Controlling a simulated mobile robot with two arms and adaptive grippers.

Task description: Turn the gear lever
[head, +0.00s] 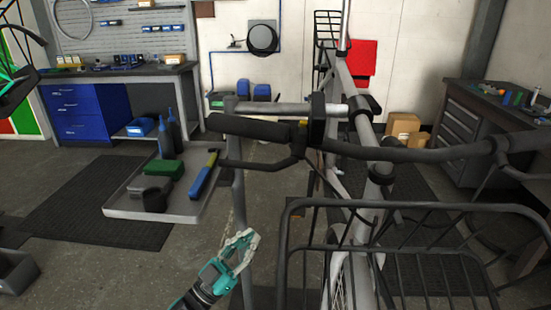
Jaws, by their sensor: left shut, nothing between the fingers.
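A cargo bike's handlebar (410,153) runs across the middle of the head view, with a black grip (250,128) at its left end. A dark control clamp (299,138) sits just inboard of this grip and looks like the gear lever's mount; the lever itself is too small to make out clearly. A brake lever (262,164) hangs below the grip. My left gripper (248,239), teal and pale grey, is below the handlebar, apart from it. It is shut and empty.
A wire basket (420,211) fills the lower right, in front of the bike. A grey tool tray (150,214) on a stand holds bottles and tools at left. A workbench (120,73) stands behind it, a drawer cabinet (466,125) at right. Floor between tray and basket is open.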

